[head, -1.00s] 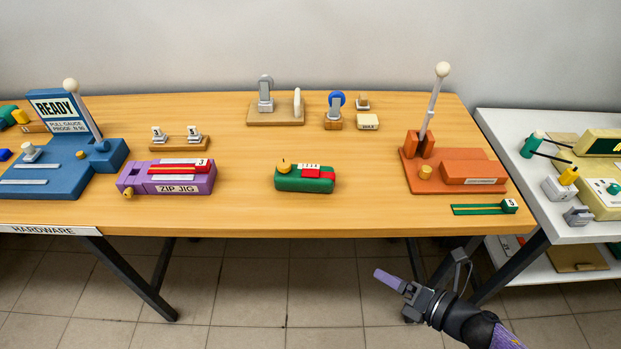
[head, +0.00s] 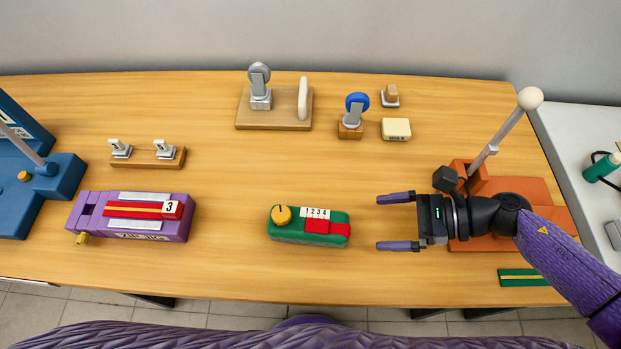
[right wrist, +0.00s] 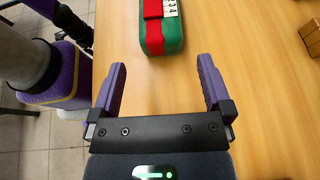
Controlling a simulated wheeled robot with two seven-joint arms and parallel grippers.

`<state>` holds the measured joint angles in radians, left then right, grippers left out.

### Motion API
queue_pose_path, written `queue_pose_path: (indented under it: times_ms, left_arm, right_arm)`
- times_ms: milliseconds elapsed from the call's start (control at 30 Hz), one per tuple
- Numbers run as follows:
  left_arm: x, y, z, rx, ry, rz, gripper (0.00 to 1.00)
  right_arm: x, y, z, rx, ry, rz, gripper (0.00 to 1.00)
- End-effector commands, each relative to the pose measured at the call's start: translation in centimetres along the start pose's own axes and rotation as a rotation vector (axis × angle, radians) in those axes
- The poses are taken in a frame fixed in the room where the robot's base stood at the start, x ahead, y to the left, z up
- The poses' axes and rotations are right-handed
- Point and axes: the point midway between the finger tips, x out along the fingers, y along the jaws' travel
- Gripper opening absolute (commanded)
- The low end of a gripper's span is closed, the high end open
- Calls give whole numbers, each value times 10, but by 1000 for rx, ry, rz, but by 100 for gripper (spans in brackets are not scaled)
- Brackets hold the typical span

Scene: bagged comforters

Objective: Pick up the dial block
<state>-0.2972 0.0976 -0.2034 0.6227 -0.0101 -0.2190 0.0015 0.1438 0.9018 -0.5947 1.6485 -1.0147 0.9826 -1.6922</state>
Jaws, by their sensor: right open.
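The dial block is a green block (head: 309,231) with a yellow knob, a white strip marked 1 2 3 4 and red parts. It lies on the wooden table near its front edge, at the middle of the head view. In the right wrist view its red-striped end (right wrist: 160,35) shows at the top, ahead of the fingers. My right gripper (head: 396,222) is open and empty, to the right of the block, with its fingers pointing left at it. A clear gap separates them. In the right wrist view the open fingers (right wrist: 163,88) stand below the block's end. My left gripper is not in view.
A purple zip jig (head: 130,215) lies on the left. An orange base with a tilted, ball-topped lever (head: 505,125) stands beneath and behind my right arm. Casters on wooden blocks (head: 275,105) stand at the back. The table between block and gripper is clear.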

Motion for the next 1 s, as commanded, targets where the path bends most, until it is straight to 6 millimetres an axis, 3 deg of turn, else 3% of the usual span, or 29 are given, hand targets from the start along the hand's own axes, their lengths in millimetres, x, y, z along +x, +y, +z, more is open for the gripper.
queue_pose_path:
  times_ms: [67, 567, 833, 1000]
  left_arm:
    - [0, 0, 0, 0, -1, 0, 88]
    - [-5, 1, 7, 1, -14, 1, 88]
    - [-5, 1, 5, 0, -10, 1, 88]
    - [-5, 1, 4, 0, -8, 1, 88]
  right_arm:
    - [4, 0, 0, 2, -2, 0, 100]
    - [94, 2, -1, 3, -4, -1, 100]
    - [100, 2, -2, 2, -1, -2, 100]
    - [100, 2, -2, 3, -1, -2, 64]
